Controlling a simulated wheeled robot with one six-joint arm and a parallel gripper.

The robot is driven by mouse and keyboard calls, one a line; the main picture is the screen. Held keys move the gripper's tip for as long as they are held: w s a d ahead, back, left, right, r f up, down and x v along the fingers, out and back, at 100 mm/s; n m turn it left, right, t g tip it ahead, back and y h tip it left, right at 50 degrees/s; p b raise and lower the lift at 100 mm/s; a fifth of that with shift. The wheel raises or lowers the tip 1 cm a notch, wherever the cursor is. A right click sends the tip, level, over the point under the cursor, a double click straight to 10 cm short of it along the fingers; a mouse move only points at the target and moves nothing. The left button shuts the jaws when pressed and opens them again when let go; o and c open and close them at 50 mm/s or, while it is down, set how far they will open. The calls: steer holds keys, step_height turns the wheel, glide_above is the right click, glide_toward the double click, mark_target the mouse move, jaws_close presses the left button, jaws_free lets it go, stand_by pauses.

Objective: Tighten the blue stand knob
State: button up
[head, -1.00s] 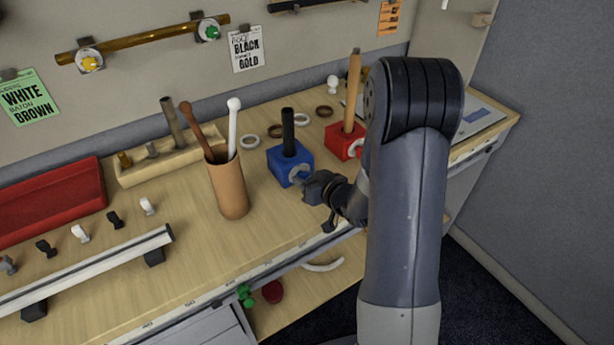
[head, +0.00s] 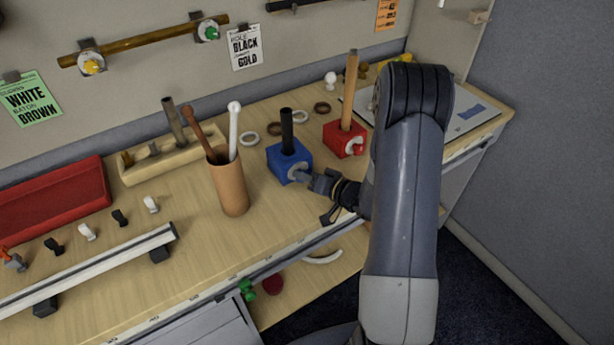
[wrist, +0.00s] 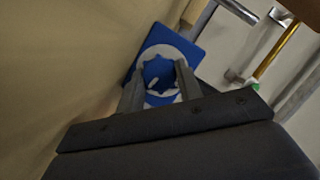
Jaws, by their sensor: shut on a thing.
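The blue stand (head: 288,159) is a blue block on the wooden table with a black rod (head: 287,131) upright in it. Its knob is on the front face, with a pale ring around it; the knob (wrist: 158,76) shows blue and lobed in the wrist view. My gripper (head: 310,180) reaches the knob from the right in the head view. In the wrist view my gripper (wrist: 160,84) has one finger on each side of the knob and is shut on it. In the head view the fingers partly cover the knob.
A red stand (head: 344,139) with a wooden rod is behind and to the right. A brown cup (head: 231,188) with two sticks stands close to the left of the blue stand. Several rings lie behind. A pale rail (head: 90,266) and small clips occupy the front left.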

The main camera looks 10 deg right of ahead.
stand_by(0.3)
steer(key=o, duration=1)
steer(key=b+v, duration=0.1)
steer(key=v, duration=1)
steer(key=shift+w+a, duration=0.1)
steer(key=shift+w, duration=0.05)
steer(key=p+x, duration=0.1)
steer(key=x, duration=0.9)
steer(key=shift+w+a+f, duration=0.15)
steer(key=shift+w+a, duration=0.05)
steer(key=shift+w, duration=0.1)
